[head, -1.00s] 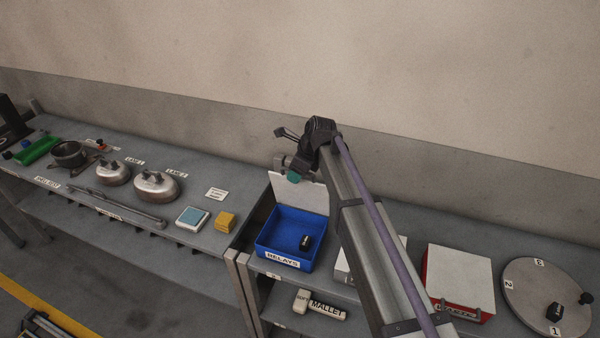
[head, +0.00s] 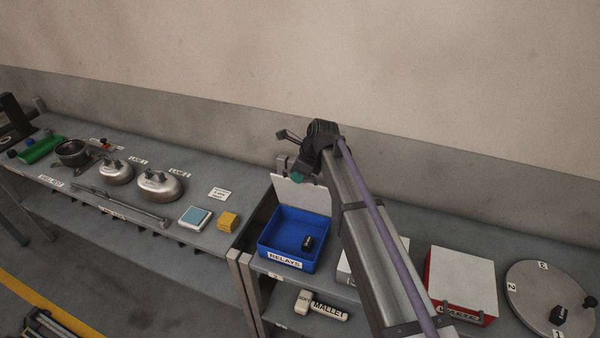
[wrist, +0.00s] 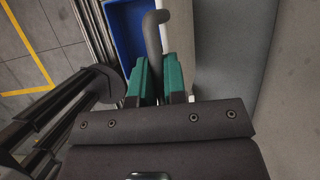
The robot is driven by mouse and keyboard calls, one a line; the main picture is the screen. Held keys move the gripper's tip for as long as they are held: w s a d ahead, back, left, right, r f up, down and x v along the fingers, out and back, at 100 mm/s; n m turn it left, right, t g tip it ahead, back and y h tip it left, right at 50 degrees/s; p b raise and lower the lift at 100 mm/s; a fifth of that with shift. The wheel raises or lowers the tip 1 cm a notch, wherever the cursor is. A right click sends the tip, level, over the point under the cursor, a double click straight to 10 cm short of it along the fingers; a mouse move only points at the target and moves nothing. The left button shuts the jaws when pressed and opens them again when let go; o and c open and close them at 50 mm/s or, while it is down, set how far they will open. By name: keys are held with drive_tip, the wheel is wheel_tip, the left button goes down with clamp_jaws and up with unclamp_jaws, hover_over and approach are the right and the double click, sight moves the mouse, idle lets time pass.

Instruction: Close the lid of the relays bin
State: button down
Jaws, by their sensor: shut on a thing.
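The relays bin (head: 291,264) is an open blue box with a RELAYS label on its front. A small black part (head: 308,243) lies inside. Its pale lid (head: 302,195) stands up at the bin's back edge. The blue bin (wrist: 124,32) and the pale lid (wrist: 179,35) show beyond the fingers there. The exact contact is partly hidden.
A red bin (head: 430,280) with a closed white lid and a round numbered disc (head: 530,290) stand to the right. My arm partly hides another white-topped box (head: 343,268). A yellow block (head: 228,221) and a blue-topped block (head: 195,217) lie to the left. A mallet (head: 325,308) lies below.

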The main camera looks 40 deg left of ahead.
drive_tip(key=shift+s+d+f+b, duration=0.15)
drive_tip(key=shift+s+f+b, duration=0.05)
drive_tip(key=shift+s, duration=0.4)
drive_tip(key=shift+s+d+f+b, duration=0.15)
drive_tip(key=shift+s+d+f, duration=0.1)
drive_tip(key=shift+s, duration=0.3)
drive_tip(key=shift+s+d+f+b, duration=0.1)
drive_tip(key=shift+s+f+b, duration=0.1)
drive_tip(key=shift+s, duration=0.4)
drive_tip(key=shift+f, duration=0.1)
drive_tip(key=shift+s+d+f+b, duration=0.2)
drive_tip(key=shift+s+f+b, duration=0.2)
drive_tip(key=shift+s, duration=0.25)
drive_tip(key=shift+s+d+f+b, duration=0.2)
drive_tip(key=shift+s+f+b, duration=0.2)
drive_tip(key=shift+s, duration=0.25)
drive_tip(key=shift+s+d+f+b, duration=0.2)
drive_tip(key=shift+s+f+b, duration=0.2)
drive_tip(key=shift+s, duration=0.25)
drive_tip(key=s+f+b, duration=0.1)
drive_tip(key=s+d+f+b, duration=0.1)
drive_tip(key=s+f+b, duration=0.1)
drive_tip(key=shift+s+f, duration=0.1)
drive_tip(key=shift+s, duration=0.05)
